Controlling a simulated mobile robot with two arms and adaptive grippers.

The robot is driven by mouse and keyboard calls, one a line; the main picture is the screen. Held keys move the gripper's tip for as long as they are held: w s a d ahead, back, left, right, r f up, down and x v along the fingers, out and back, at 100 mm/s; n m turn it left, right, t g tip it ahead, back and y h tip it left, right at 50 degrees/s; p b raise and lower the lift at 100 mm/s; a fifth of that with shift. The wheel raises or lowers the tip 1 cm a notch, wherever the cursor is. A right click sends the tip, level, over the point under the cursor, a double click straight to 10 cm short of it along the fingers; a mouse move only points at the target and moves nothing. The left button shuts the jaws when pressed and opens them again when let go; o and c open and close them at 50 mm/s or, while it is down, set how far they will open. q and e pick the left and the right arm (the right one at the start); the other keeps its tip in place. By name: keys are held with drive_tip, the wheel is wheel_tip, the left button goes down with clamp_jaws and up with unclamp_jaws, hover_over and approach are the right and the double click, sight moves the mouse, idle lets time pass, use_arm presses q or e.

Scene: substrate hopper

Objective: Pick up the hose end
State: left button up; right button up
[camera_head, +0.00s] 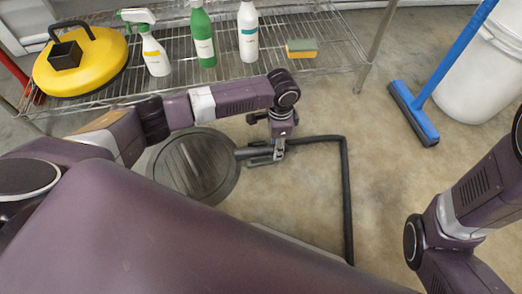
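A black hose (346,195) lies on the concrete floor. It runs up from the lower middle, bends sharply, then goes left toward my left gripper. My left gripper (264,156) is low over the floor at the hose's left part, beside a dark round slatted drain cover (195,166). The hose end (242,152) appears just left of the gripper, by the cover's right edge. The fingers overlap the hose, and I cannot tell whether they are closed on it. My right arm shows at the right edge; its gripper is out of view.
A wire shelf (280,68) at the back holds a yellow round machine (82,62), a spray bottle (153,52), a green bottle (203,38), a white bottle (247,32) and a sponge (301,48). A blue broom (415,112) and white bin (475,75) stand right. Floor right of the hose is clear.

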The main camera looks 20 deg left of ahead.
use_arm(q)
clamp_jaws()
drive_tip(key=shift+r, duration=0.1)
